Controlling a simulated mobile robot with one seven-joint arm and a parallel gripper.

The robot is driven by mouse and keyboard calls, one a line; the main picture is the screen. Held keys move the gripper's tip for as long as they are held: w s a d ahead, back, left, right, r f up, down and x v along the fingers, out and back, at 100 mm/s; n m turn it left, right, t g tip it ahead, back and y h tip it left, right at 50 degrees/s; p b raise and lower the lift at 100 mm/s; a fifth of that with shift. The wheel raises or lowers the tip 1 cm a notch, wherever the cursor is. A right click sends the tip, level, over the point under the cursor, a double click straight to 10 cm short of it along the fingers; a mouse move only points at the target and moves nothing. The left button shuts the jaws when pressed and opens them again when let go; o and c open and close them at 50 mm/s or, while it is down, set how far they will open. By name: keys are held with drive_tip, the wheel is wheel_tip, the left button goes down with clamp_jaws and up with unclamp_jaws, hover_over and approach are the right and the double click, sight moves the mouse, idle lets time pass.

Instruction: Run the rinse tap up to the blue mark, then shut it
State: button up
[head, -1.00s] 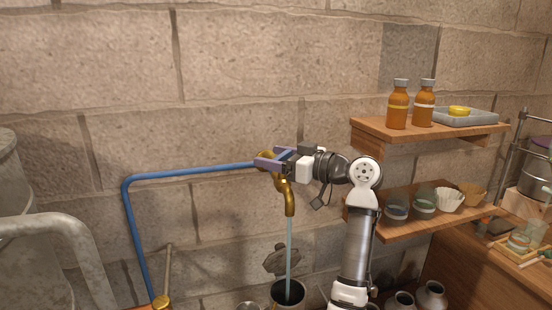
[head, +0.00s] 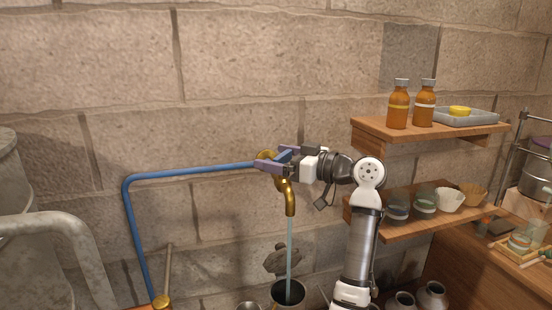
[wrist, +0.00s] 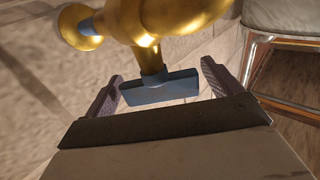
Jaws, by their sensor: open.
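The brass rinse tap (head: 290,199) sticks out from the stone wall and its spout points down. A stream of water (head: 289,248) runs from it into a dark round vessel (head: 274,293) below. The water level and any blue mark cannot be made out. My gripper (head: 279,158) is at the top of the tap with its jaws open. In the wrist view, the tap's blue-grey flat handle (wrist: 160,91) lies between the two spread fingers, with gaps at both sides. The brass tap body also shows there (wrist: 146,20).
A blue pipe (head: 195,171) runs along the wall to the tap. Two wooden shelves (head: 385,134) with bottles and cups stand to the right. A grey metal vessel with a thick pipe (head: 55,225) is at the left. Grey jars (head: 430,295) stand low at right.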

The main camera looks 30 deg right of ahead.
drive_tip(key=b+v, duration=0.3)
drive_tip(key=v, duration=1)
drive_tip(key=shift+b, duration=0.3)
drive_tip(key=shift+s+d, duration=0.1)
drive_tip(key=shift+d, duration=0.05)
idle(0.4)
